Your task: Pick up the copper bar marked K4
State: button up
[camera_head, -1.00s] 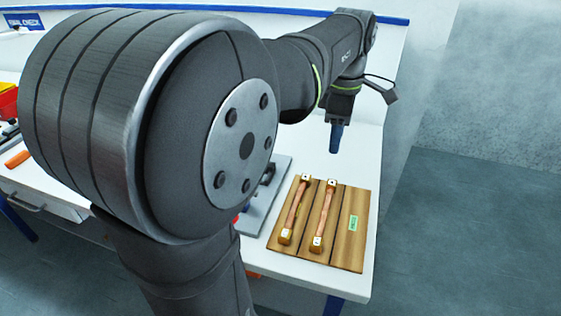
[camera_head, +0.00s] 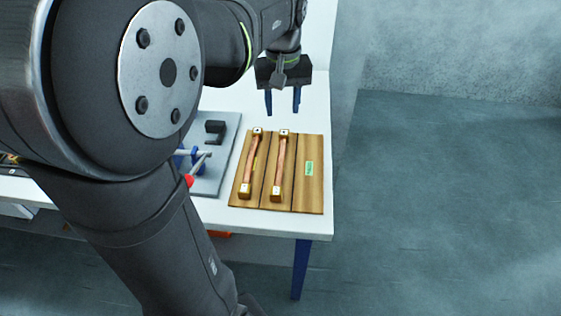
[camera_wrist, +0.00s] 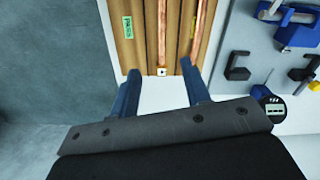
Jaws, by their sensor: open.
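Two copper bars with blocky ends lie side by side in a wooden tray (camera_head: 312,193). In the head view these are the left bar (camera_head: 252,160) and the right bar (camera_head: 279,163), nearer the green label. The end marks are too small to read, so I cannot tell which is K4. My gripper (camera_head: 282,110) is open and empty, above the table by the tray's far edge. In the wrist view, the label-side bar (camera_wrist: 162,35) has its end in line between my open fingertips (camera_wrist: 159,69). The other bar (camera_wrist: 201,30) lies to the right, its end partly hidden by a finger.
A grey plate (camera_head: 226,150) with a black bracket (camera_head: 215,130) and a blue clamp (camera_head: 199,160) stands left of the tray. A digital gauge (camera_wrist: 270,104) shows in the wrist view. The table's right edge is close to the tray.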

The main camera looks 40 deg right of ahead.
jog(key=f+m, duration=0.1)
jog(key=m, duration=0.2)
send_over(281, 159)
jog(key=f, duration=1.2)
jog(key=shift+s+a, duration=0.1)
jog(key=shift+s, duration=0.25)
jog(key=shift+w+f, duration=0.15)
jog(key=shift+f, duration=1.25)
jog(key=shift+w+f, duration=0.15)
jog(key=shift+f, duration=1.2)
grip_shut()
